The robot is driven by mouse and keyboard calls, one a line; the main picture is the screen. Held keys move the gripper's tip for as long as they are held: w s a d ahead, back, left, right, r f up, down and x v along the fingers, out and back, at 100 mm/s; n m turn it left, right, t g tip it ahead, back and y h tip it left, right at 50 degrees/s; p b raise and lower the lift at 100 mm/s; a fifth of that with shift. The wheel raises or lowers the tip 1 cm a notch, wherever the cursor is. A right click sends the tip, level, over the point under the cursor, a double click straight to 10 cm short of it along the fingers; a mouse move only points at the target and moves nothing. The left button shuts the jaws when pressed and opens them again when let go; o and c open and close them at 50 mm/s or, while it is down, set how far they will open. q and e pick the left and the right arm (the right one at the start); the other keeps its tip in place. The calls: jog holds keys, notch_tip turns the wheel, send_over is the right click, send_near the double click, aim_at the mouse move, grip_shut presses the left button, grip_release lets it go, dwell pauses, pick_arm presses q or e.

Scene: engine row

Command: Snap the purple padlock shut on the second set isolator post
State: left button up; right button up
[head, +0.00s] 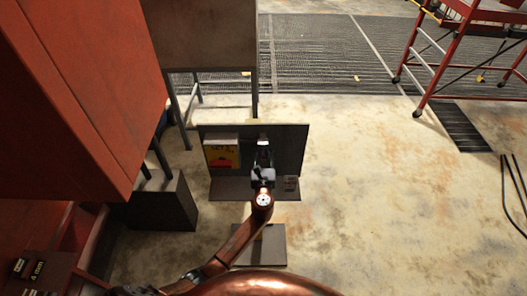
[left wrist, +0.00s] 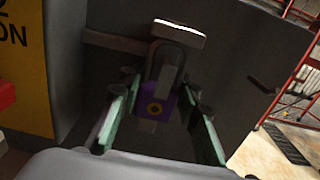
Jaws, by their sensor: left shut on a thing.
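The purple padlock (left wrist: 153,112) is in the left wrist view, between the green-lined fingers of my left gripper (left wrist: 160,118), which is shut on it. Its dark shackle (left wrist: 152,62) points up, just under a pale bar end (left wrist: 178,33) in front of the dark panel. I cannot tell whether the shackle is around a post or closed. In the head view my left gripper (head: 262,165) is in front of the upright dark panel (head: 292,145) and hides the padlock and the post area. My right gripper is not in view.
A yellow sign box (head: 222,154) is on the panel's left; it also shows in the left wrist view (left wrist: 28,85). A narrow shelf (head: 232,188) runs below, with a small reddish item (head: 290,184) at right. A large red cabinet (head: 85,80) stands left.

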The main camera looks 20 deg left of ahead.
pick_arm(q)
jog(key=shift+r+p, duration=0.6)
jog(key=shift+r, duration=0.15)
jog(key=shift+f, duration=0.3)
jog(key=shift+f+b, duration=0.3)
jog(key=shift+b, duration=0.15)
jog(key=o, duration=1.3)
jog(key=shift+s, duration=0.1)
jog(key=v, duration=1.1)
jog(key=shift+s+d, duration=0.15)
jog(key=shift+s, duration=0.2)
